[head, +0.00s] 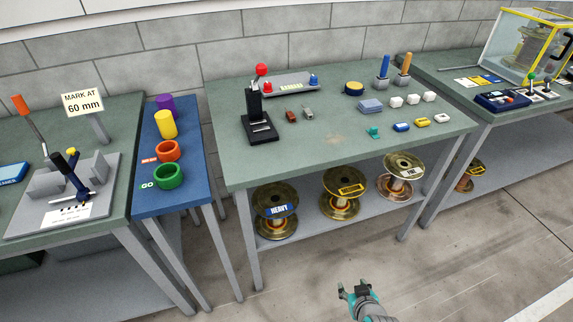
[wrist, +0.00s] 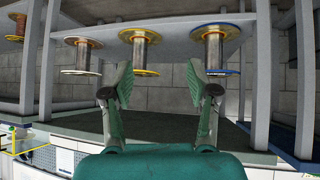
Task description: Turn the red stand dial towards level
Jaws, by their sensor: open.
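A black upright stand (head: 258,115) stands at the back left of the middle bench. It has a red round knob (head: 262,70) at its top, the red part that best fits the dial. No dial face or level mark can be made out at this size. My gripper (head: 356,288) is low in front of the middle bench, well apart from the stand. In the wrist view my gripper (wrist: 160,88) has its two fingers spread with nothing between them. The stand and its knob do not show in the wrist view.
Spools labelled HEAVY (head: 277,232) and others sit on the shelf below the middle bench (head: 330,150). A grey labelled bar (head: 285,86) with a blue lamp lies right of the stand. A blue bench (head: 190,195) stands left. The floor (head: 450,270) in front is clear.

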